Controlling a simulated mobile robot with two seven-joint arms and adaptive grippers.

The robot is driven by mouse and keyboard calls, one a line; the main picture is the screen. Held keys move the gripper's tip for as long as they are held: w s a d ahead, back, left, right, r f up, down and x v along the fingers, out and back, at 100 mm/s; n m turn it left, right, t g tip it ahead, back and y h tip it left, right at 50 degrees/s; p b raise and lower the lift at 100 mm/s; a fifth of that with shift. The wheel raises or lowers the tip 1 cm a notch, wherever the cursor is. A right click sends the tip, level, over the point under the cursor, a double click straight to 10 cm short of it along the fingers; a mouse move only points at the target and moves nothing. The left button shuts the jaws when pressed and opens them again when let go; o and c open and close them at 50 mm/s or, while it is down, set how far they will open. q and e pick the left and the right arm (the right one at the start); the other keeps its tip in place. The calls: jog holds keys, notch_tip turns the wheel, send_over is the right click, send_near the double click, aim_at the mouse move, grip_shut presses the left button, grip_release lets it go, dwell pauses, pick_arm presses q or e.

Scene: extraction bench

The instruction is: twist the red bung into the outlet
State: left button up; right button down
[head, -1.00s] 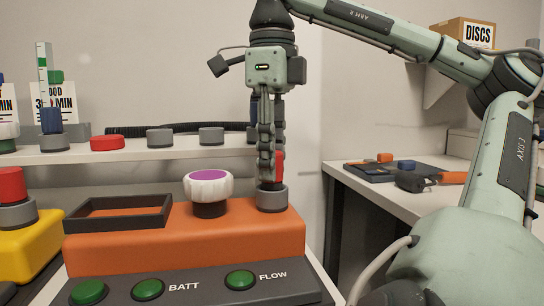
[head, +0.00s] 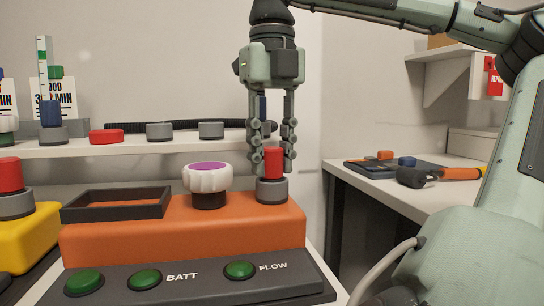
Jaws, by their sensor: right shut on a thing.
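The red bung (head: 273,161) stands upright in the grey outlet collar (head: 271,190) at the right end of the orange unit (head: 240,232). Its upper part shows above the collar; how deep it sits inside is hidden. My right gripper (head: 273,162) points straight down from above, with one finger on each side of the bung, and is shut on it. The fingertips are just above the collar rim. My left gripper is not in view.
A white knob with a purple top (head: 208,181) stands close left of the outlet. A black open tray (head: 118,204) lies farther left. Green buttons (head: 240,270) line the front panel. Behind, a shelf (head: 190,146) holds a red cap (head: 106,136) and grey collars.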

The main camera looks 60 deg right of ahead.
jog(key=c, duration=1.1)
grip_release()
notch_tip(320, 180, up, 8)
jog(key=shift+f, duration=0.2)
